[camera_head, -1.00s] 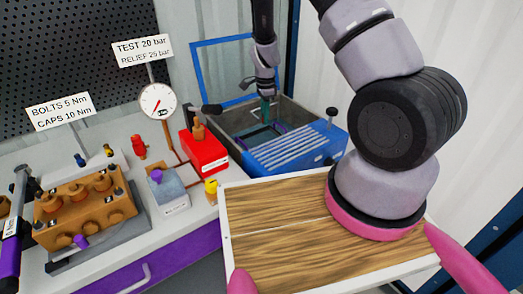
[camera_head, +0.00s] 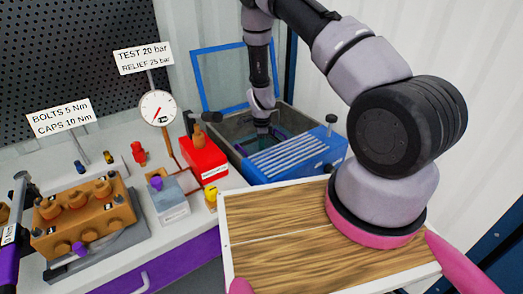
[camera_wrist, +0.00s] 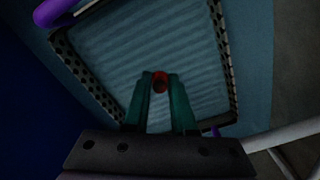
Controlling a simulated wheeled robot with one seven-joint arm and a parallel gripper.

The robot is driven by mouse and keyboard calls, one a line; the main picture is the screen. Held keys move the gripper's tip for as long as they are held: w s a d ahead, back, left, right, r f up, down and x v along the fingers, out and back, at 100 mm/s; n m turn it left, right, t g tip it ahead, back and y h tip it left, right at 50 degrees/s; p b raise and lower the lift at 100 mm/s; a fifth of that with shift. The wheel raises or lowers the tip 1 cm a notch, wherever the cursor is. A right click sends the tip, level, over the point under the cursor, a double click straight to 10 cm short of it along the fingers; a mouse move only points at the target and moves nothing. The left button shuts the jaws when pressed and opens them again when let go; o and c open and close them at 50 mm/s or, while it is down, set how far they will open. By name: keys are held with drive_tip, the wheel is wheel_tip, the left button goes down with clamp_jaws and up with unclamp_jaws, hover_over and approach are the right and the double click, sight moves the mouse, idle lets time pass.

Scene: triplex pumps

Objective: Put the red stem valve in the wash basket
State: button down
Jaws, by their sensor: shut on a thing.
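My gripper (camera_wrist: 160,84) shows teal fingers in the wrist view, closed on a small red piece, the red stem valve (camera_wrist: 160,75), seen end-on between the tips. The wash basket (camera_wrist: 90,75) has dark perforated walls and purple handles. The gripper and valve appear over its interior, but their height above the bottom is hard to judge. In the head view my gripper reaches down into the grey tank of the blue washer (camera_head: 322,150). The valve cannot be made out there.
A blue raised frame (camera_head: 198,76) stands behind the tank. To its left are a red block (camera_head: 207,160), a gauge (camera_head: 157,107), a grey block (camera_head: 169,200), another red part (camera_head: 138,153) and an orange pump block (camera_head: 85,217). My wooden deck is empty.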

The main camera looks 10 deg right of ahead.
drive_tip(key=shift+f, duration=0.2)
drive_tip(key=c, duration=0.7)
unclamp_jaws()
drive_tip(key=shift+c, duration=0.2)
